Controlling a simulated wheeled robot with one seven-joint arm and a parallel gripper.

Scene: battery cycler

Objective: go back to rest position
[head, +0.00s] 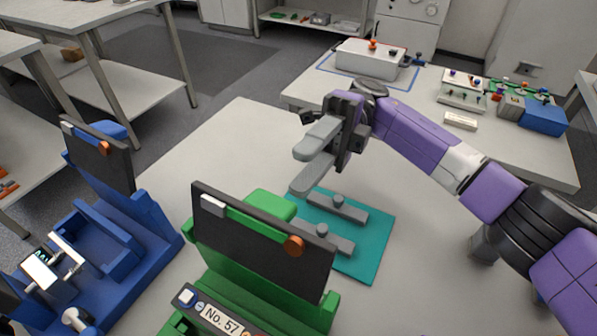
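My gripper (301,170) is in the upper middle of the head view, at the end of my purple arm that reaches in from the right. Its two grey fingers are apart and nothing shows between them. It appears to be above the far left edge of a teal mat (376,245). Two grey bars with round knobs lie on the mat, a farther one (350,211) and a nearer one (338,242). My gripper does not hold either bar.
A green cycler (265,290) labelled No. 57 stands in front, its dark panel upright. A blue cycler (125,235) stands to the left. A white box (370,62) and small parts sit on the table behind. The white tabletop (215,150) left of my gripper is clear.

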